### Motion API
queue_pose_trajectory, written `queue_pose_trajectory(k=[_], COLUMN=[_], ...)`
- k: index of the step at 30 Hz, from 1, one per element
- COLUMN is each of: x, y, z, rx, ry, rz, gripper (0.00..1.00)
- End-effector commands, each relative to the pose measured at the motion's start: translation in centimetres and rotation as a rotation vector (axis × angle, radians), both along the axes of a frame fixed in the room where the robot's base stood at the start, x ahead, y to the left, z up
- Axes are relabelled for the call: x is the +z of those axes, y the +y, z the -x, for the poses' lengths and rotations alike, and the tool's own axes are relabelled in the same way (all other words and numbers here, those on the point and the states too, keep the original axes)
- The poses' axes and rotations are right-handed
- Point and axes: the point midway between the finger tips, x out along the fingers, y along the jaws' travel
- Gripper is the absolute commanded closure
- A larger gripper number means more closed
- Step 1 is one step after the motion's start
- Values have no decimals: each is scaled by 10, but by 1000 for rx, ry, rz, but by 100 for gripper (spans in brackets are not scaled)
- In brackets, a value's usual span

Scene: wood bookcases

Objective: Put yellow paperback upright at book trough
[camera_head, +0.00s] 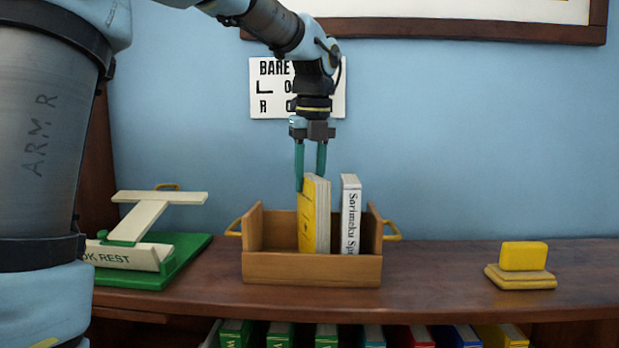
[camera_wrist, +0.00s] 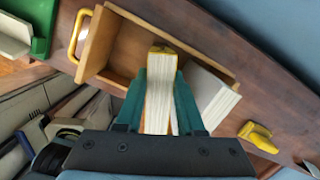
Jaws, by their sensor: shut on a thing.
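The yellow paperback (camera_head: 308,215) stands upright inside the wooden book trough (camera_head: 312,270), near its middle. My gripper (camera_head: 311,180) is above the trough with its green fingers around the top of the paperback. In the wrist view the gripper (camera_wrist: 163,95) is shut on the yellow paperback (camera_wrist: 158,100), which shows its page edges between the fingers. The trough (camera_wrist: 205,40) also shows there. The paperback's lower end is hidden behind the trough's front wall, so I cannot tell whether it touches the floor of the trough.
A white book (camera_head: 351,212) stands in the trough just right of the paperback, with a narrow gap between. The trough's left part is empty. A green and cream book rest (camera_head: 150,245) is at left, a yellow block on a stand (camera_head: 522,262) at right. Several books fill the shelf below.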

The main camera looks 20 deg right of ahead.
Motion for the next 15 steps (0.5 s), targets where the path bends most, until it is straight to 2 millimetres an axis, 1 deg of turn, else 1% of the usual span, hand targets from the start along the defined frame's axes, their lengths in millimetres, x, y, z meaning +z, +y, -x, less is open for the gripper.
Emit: queue_pose_trajectory(k=[1,2,3,9,15], x=[-1,-1,-1,-1,-1], y=[0,0,0,0,0], z=[0,0,0,0,0], rx=[0,0,0,0,0], ry=[0,0,0,0,1], rz=[0,0,0,0,0], gripper=[100,59,55,33,33])
